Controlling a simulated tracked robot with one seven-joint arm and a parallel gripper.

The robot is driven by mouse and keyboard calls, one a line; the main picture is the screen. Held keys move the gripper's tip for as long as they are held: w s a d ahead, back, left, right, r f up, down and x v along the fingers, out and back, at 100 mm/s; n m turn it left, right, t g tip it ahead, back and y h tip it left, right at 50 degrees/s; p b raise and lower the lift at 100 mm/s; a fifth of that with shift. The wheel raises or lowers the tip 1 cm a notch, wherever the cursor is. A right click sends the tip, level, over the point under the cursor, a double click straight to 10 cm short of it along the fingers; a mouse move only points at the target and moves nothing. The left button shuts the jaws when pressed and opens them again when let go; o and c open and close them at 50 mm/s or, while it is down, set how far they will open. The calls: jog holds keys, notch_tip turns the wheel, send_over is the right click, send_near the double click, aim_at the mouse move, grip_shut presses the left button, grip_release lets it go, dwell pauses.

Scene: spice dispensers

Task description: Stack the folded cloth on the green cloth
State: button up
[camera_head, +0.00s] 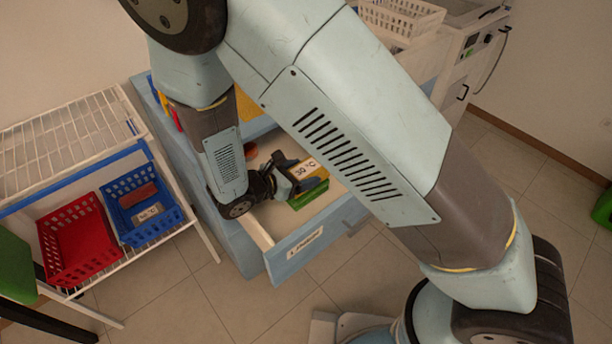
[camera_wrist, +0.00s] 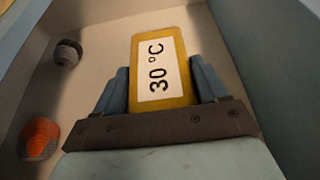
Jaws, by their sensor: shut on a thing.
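A folded yellow cloth with a white "30 °C" label (camera_wrist: 160,70) sits between the two blue fingers of my gripper (camera_wrist: 161,88) in the wrist view. My gripper is shut on it. In the head view my gripper (camera_head: 292,180) reaches down into the open drawer, and the labelled cloth (camera_head: 305,169) shows at its tip. A green piece (camera_head: 311,196), which looks like the green cloth, shows just below the label. I cannot tell whether the two touch. No green shows in the wrist view.
The open drawer (camera_head: 300,251) has close side walls. Inside it, an orange-red item (camera_wrist: 39,138) and a dark round item (camera_wrist: 68,52) lie left of the cloth. A red basket (camera_head: 78,240) and a blue basket (camera_head: 142,207) stand on the rack at left.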

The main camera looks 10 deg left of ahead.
jog(key=shift+f, duration=0.5)
jog(key=o, duration=1.1)
jog(key=v, duration=1.2)
